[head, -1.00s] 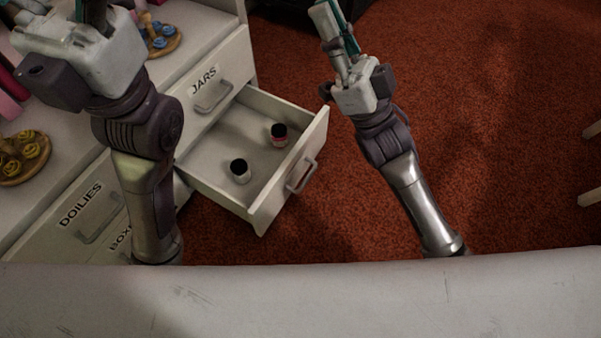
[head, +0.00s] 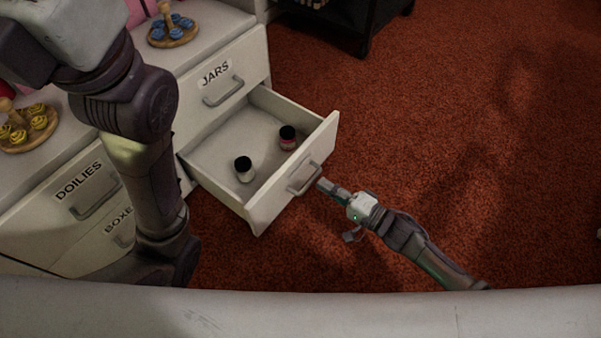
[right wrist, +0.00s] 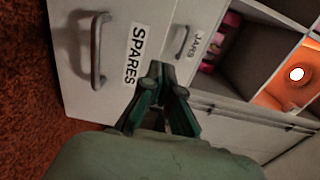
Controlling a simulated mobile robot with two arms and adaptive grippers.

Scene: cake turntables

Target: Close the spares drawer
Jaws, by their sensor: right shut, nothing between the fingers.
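The spares drawer (head: 262,214) is pulled out below the jars drawer in the head view. Its front, with a grey bar handle and a SPARES label, fills the upper left of the right wrist view (right wrist: 118,25). Two small black-capped jars stand in it, one pale (head: 244,171) and one with a pink-red band (head: 287,140). My right gripper (head: 323,185) is shut and empty, close outside the drawer front near the handle; its fingertips (right wrist: 162,72) show beside the label. I cannot tell whether they touch. My left gripper is out of the picture; only its arm shows.
The white cabinet has a closed jars drawer (head: 240,103), a doilies drawer (head: 97,183) and a boxes drawer (head: 119,233). Round wooden stands (head: 173,33) sit on top. A dark cart (head: 355,22) stands behind. Red carpet right of the drawer is clear.

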